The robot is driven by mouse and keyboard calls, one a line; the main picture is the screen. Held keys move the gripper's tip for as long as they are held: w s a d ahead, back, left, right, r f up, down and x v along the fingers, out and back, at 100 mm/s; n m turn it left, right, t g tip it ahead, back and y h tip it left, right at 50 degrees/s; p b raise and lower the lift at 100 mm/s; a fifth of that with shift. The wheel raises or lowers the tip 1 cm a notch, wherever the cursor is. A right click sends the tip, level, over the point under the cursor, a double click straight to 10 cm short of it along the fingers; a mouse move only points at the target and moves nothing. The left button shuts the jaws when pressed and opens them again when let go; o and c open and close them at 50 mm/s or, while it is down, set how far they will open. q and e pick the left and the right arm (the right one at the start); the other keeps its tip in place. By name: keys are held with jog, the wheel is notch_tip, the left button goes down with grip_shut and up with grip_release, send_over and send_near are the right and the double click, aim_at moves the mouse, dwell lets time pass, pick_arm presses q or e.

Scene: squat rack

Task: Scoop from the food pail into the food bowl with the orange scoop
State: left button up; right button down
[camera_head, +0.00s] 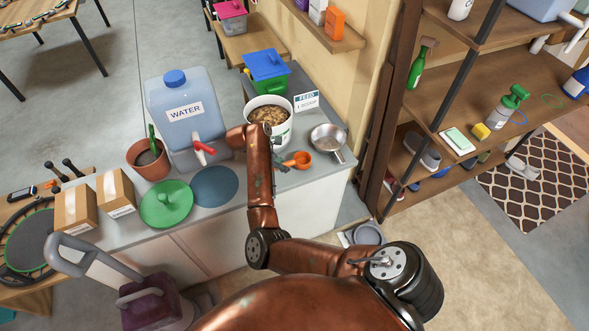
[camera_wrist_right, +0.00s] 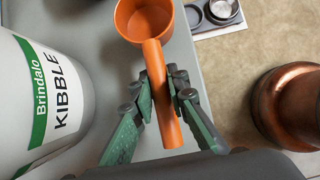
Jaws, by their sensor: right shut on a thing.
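The orange scoop (camera_head: 301,159) is over the counter, in front of the food pail; its cup looks empty in the right wrist view (camera_wrist_right: 143,18). My right gripper (camera_head: 281,163) is shut on the scoop's handle, with a finger on each side of it (camera_wrist_right: 161,92). The white food pail (camera_head: 284,131) holds brown kibble and stands on the counter; its "Kibble" label shows in the wrist view (camera_wrist_right: 40,100). A tray with grey and metal bowls (camera_wrist_right: 222,10) lies on the floor beyond the counter; I cannot tell which is the food bowl. My left gripper is out of view.
A metal pan (camera_head: 329,139) stands right of the scoop near the counter's edge. A feed sign (camera_head: 306,101) is behind it. A water jug (camera_head: 178,105) with a red tap, a plant pot (camera_head: 150,165) and a green lid (camera_head: 166,204) occupy the left side. Shelves (camera_head: 470,105) stand right.

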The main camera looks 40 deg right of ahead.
aim_at(290, 162)
jog(key=shift+r+p, duration=1.3)
jog(key=shift+r, duration=1.55)
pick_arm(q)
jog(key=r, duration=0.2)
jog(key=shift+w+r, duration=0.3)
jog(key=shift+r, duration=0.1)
pick_arm(e)
jog(key=shift+r+m, duration=0.3)
jog(key=shift+r, duration=0.05)
jog(key=s+a+r+m+g+y, duration=0.3)
jog(key=r+m+g, duration=0.1)
jog(key=r+m, duration=0.45)
jog(key=s+a+r+m+y, duration=0.1)
jog(key=s+a+r+m, duration=0.2)
jog(key=s+a, duration=0.2)
jog(key=s+a+r+m+y, duration=0.2)
jog(key=s+a, duration=0.4)
jog(key=a, duration=0.4)
jog(key=shift+s+a+r+m+g, duration=0.25)
jog(key=shift+r+m+g, duration=0.15)
jog(key=shift+r+m, duration=0.25)
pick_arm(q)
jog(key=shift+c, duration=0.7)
